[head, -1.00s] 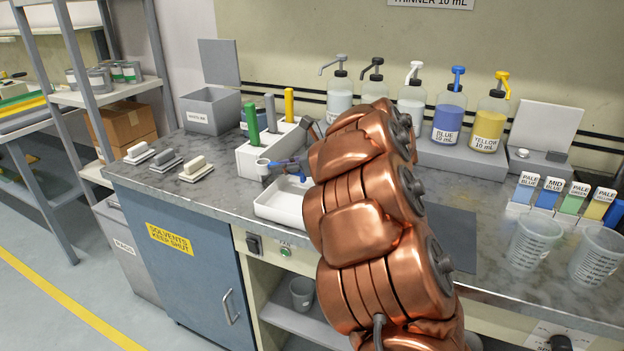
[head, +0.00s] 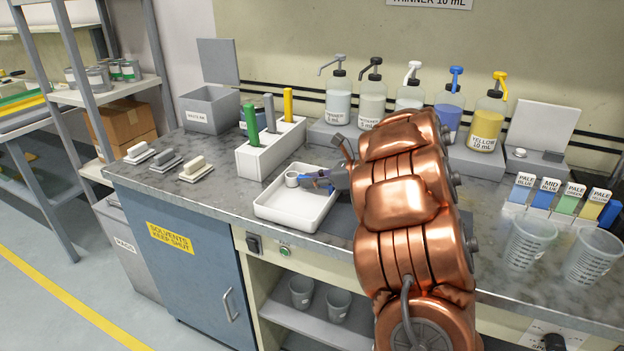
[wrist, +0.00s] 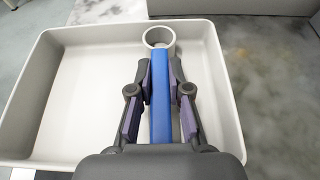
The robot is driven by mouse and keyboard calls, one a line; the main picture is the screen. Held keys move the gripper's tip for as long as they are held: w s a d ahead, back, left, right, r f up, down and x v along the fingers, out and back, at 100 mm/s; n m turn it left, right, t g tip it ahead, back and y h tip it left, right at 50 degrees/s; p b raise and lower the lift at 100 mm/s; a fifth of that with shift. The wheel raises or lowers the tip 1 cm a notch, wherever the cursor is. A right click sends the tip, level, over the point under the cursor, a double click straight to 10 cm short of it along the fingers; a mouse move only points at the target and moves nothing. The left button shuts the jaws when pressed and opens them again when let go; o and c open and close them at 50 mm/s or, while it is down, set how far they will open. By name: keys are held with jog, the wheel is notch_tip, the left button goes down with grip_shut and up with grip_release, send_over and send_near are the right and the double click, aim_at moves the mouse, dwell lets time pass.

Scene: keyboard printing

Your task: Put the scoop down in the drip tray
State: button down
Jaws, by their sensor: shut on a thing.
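The scoop has a small white ring-shaped cup (wrist: 159,38) and a blue handle (wrist: 161,100). My gripper (wrist: 160,85) is shut on the blue handle, with a dark finger on each side of it. In the head view my gripper (head: 322,181) holds the scoop with its cup (head: 292,179) over the white drip tray (head: 262,208). In the wrist view the tray (wrist: 45,95) lies under the gripper, and the cup is near its far wall. I cannot tell whether the scoop touches the tray floor.
A white holder (head: 255,163) with green, grey and yellow handles stands behind the tray. Pump bottles (head: 371,107) line the back. Clear measuring cups (head: 527,243) stand at the right. Small blocks (head: 197,168) lie at the left. The tray's left part is empty.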

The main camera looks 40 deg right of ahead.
jog(key=shift+f, duration=0.15)
jog(key=c, duration=1.1)
grip_release()
jog(key=shift+r, duration=0.3)
jog(key=b+v, duration=0.1)
jog(key=v, duration=1.1)
jog(key=shift+f, duration=0.15)
